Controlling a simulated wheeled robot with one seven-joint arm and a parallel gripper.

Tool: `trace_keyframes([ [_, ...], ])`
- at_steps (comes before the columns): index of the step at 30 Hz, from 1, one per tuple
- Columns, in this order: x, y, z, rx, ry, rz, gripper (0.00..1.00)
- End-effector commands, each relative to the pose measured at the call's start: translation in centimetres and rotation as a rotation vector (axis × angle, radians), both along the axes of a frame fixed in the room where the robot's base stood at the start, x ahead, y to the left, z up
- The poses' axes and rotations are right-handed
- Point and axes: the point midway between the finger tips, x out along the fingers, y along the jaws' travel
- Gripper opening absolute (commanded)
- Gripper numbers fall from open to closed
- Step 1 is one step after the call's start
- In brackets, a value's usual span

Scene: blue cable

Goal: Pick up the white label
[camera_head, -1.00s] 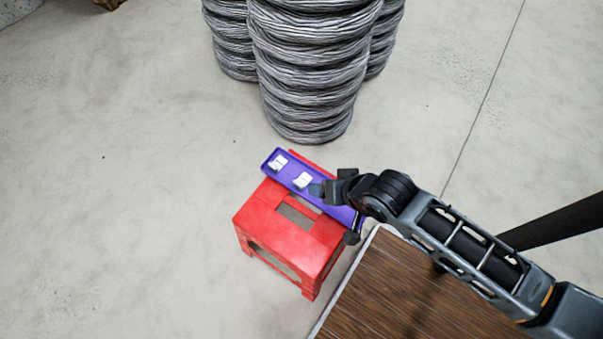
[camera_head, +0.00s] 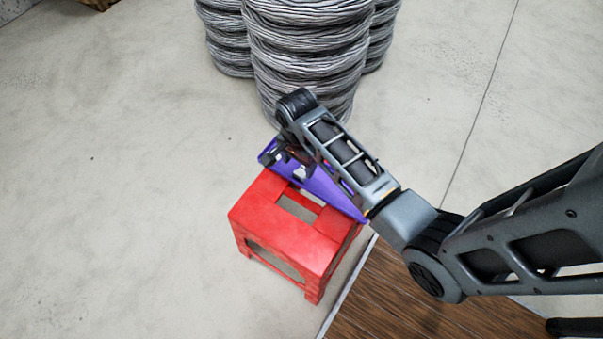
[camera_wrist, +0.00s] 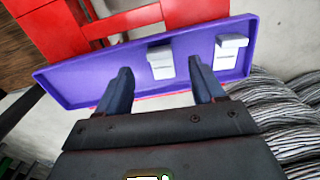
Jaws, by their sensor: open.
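Two white labels lie on a purple tray (camera_wrist: 90,79) with a raised rim. The other white label (camera_wrist: 229,50) is to the right, near the tray's end and outside the fingers. My gripper (camera_wrist: 160,68) is open and empty, with its fingers reaching over the tray; its exact height is unclear. In the head view my gripper (camera_head: 284,157) is over the tray's upper-left part, with a bit of white label (camera_head: 299,173) visible beside it.
The tray rests on a red stool (camera_head: 275,215). Tall stacks of grey coils (camera_head: 310,50) stand close behind it. A wooden tabletop (camera_head: 400,305) is at the lower right. The floor at the left is clear.

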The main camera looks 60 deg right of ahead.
Motion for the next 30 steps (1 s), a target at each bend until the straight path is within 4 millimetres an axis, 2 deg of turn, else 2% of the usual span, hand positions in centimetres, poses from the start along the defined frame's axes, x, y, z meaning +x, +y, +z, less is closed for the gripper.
trace_keyframes([
  [9,-0.1,-0.2,-4.3,0.000,0.000,0.002,0.68],
  [19,-0.1,-0.2,-4.8,-0.001,-0.002,0.002,0.68],
  [30,-0.1,-0.2,-4.8,-0.001,-0.002,0.002,0.33],
])
